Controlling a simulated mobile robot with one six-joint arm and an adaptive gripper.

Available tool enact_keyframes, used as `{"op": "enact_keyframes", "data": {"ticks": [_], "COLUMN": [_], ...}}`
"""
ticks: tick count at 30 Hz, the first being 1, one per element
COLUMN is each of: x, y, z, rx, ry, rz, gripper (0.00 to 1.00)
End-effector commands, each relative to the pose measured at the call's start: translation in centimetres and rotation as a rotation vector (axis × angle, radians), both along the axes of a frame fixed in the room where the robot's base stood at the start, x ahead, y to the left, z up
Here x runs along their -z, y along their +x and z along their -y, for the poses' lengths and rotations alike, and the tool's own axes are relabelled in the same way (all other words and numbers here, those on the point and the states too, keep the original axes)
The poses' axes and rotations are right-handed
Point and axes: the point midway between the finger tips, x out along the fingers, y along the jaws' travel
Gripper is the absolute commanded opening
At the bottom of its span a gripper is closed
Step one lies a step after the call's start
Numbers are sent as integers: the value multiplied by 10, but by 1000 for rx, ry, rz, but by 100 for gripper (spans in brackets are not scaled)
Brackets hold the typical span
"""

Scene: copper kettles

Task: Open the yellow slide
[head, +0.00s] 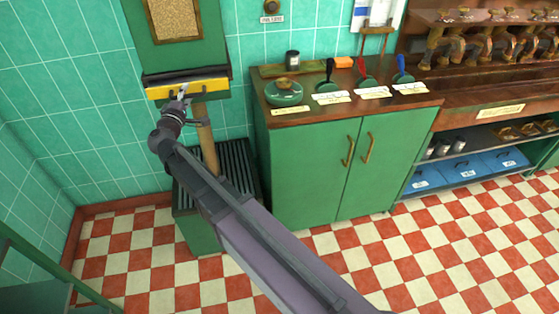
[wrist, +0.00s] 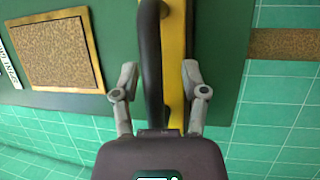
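The yellow slide (head: 215,85) is a flat yellow strip at the bottom of a green wall unit (head: 185,50) in the head view. In the wrist view the yellow slide (wrist: 175,60) runs upright in the picture, with a thick black handle (wrist: 151,65) in front of it. My gripper (head: 182,91) is at the slide's front. In the wrist view my gripper (wrist: 161,78) is open, with one finger on each side of the handle and slide. A gap shows between the left finger and the handle. Contact on the right side is unclear.
A brown upright chute (head: 207,150) stands below the slide, over a slatted dark-topped green bin (head: 200,232). The checkered floor in front is clear.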

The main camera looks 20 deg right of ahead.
Motion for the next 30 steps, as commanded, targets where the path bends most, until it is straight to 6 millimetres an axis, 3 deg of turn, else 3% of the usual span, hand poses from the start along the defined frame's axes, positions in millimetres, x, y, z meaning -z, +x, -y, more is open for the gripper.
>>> {"op": "enact_keyframes", "data": {"ticks": [30], "x": [22], "y": [-115], "z": [-51], "rx": [-1], "ry": [1], "rz": [0], "gripper": [55]}}
